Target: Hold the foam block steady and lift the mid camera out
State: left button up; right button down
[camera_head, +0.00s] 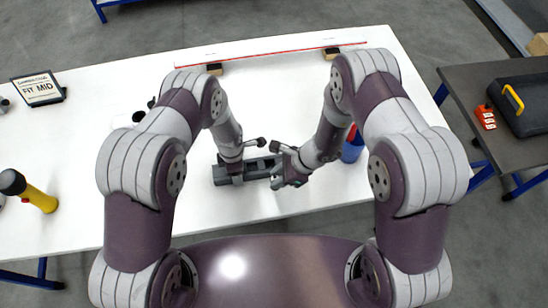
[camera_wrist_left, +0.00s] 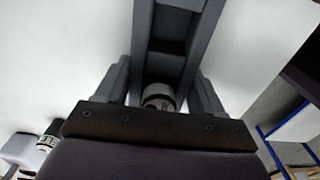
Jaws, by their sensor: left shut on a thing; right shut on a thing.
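The dark grey foam block (camera_head: 220,178) lies on the white table in front of me. It also shows in the left wrist view (camera_wrist_left: 168,40), with empty recesses along it. My left gripper (camera_wrist_left: 160,92) is shut across the block, one finger on each side. A small camera (camera_wrist_left: 158,97) with a light ring sits in the block between those fingers. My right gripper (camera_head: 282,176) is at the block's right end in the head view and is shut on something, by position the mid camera. The held piece is small and mostly hidden by the fingers.
A sign (camera_head: 40,89) reading "FIT MID" and a yellow-black torch (camera_head: 30,190) stand at the left. A blue cylinder (camera_head: 352,150) stands behind my right arm. A long red-lined strip (camera_head: 275,51) lies at the back. A side table (camera_head: 470,85) holds a dark case (camera_head: 520,105).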

pick_arm(q)
jog(key=o, duration=1.2)
jog(key=shift+c, duration=0.2)
pick_arm(e)
jog(key=s+d, duration=0.1)
jog(key=s, duration=0.8)
jog(key=shift+s+d, duration=0.25)
jog(key=shift+s, duration=0.05)
pick_arm(q)
notch_tip(320, 180, up, 12)
jog(key=shift+f, duration=0.1)
